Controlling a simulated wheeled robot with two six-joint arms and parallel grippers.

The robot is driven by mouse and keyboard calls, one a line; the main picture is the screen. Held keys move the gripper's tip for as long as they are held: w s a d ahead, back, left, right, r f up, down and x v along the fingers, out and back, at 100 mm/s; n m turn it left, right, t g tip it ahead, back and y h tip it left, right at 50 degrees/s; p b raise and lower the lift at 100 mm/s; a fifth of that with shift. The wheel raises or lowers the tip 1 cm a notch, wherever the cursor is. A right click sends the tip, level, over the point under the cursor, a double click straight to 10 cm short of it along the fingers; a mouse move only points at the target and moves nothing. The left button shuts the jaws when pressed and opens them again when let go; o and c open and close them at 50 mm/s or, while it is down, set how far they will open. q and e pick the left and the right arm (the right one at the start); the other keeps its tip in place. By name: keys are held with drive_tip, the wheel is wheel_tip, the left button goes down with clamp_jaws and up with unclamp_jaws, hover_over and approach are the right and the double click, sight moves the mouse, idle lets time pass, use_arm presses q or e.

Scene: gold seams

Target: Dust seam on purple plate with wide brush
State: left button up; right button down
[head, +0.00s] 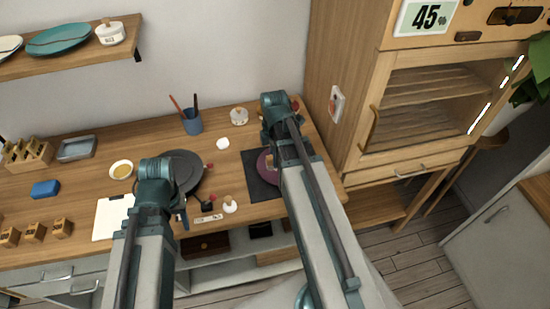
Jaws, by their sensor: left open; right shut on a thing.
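The purple plate (265,161) lies on a dark square mat (263,187) at the right part of the bench. My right arm passes over the plate and hides much of it and any seam. My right gripper (268,137) is mostly hidden by its own arm, close to the plate's far side. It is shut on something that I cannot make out. I cannot pick out the wide brush for sure. My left gripper (182,217) is open near the bench's front edge, left of the mat, partly hidden by its arm.
A dark round turntable (184,165) is behind my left arm. A blue cup (192,124) with upright tools stands at the back. A small bowl (121,169), a white sheet (108,218) and a blue block (45,189) are left. A wooden cabinet (420,110) stands right.

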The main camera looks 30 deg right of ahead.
use_arm(q)
drive_tip(key=shift+r, duration=0.1)
use_arm(e)
drive_tip(key=shift+w+r, duration=0.1)
drive_tip(key=shift+s+d, duration=0.55)
drive_tip(key=shift+s, duration=0.3)
drive_tip(key=shift+w+d, duration=0.55)
drive_tip(key=shift+d, duration=0.35)
